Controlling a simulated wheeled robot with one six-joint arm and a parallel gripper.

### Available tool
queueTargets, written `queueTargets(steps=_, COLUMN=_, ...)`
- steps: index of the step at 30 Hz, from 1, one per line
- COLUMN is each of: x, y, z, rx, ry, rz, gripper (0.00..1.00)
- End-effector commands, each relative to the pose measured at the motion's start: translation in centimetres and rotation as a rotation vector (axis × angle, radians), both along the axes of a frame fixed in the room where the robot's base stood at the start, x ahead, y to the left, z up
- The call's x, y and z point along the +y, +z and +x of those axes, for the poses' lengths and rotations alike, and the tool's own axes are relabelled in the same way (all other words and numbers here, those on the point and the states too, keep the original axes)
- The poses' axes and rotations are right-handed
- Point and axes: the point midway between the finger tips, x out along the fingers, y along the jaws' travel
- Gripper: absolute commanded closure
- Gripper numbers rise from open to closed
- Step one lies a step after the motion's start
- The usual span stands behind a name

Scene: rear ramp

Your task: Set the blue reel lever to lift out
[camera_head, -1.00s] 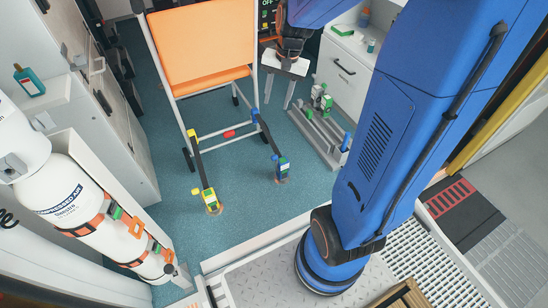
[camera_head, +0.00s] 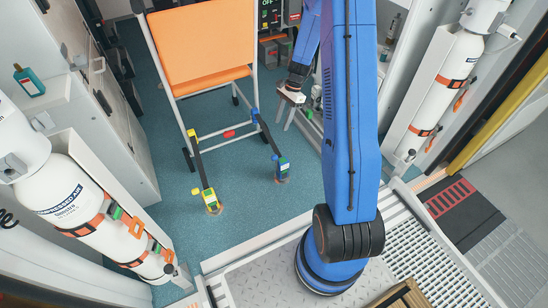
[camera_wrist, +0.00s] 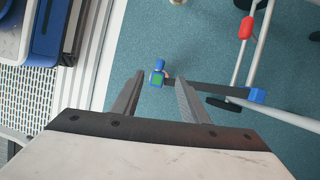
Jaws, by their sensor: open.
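The blue reel (camera_head: 282,166) stands on the teal floor at the end of a dark strap in front of the orange chair. It has a blue body and a green patch. In the wrist view the blue reel (camera_wrist: 157,76) shows between my fingertips, with floor around it. A small blue part juts from its top end; I cannot tell the lever's setting. My gripper (camera_head: 298,120) hangs above the floor, to the right of and behind the blue reel in the head view. In the wrist view my gripper (camera_wrist: 161,80) is open and empty, apart from the reel.
A yellow reel (camera_head: 209,197) stands left of the blue one on its own strap. The orange chair (camera_head: 205,48) has a white frame with a red part (camera_wrist: 246,27) on a bar. White cylinders stand at left and right. Floor around the blue reel is clear.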

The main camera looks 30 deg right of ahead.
Motion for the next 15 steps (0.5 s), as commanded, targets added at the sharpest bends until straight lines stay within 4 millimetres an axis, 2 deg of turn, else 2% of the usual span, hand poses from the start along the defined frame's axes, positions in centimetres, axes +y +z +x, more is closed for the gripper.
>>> queueTargets(steps=1, x=-0.4, y=-1.6, z=0.1, rx=0.021, ry=-0.026, rz=0.007, gripper=0.60)
queueTargets(steps=6, x=-1.3, y=-4.5, z=0.5, rx=0.062, ry=-0.098, rz=0.020, gripper=0.60)
queueTargets(steps=15, x=-1.1, y=-6.6, z=0.4, rx=0.076, ry=-0.121, rz=0.024, gripper=0.60)
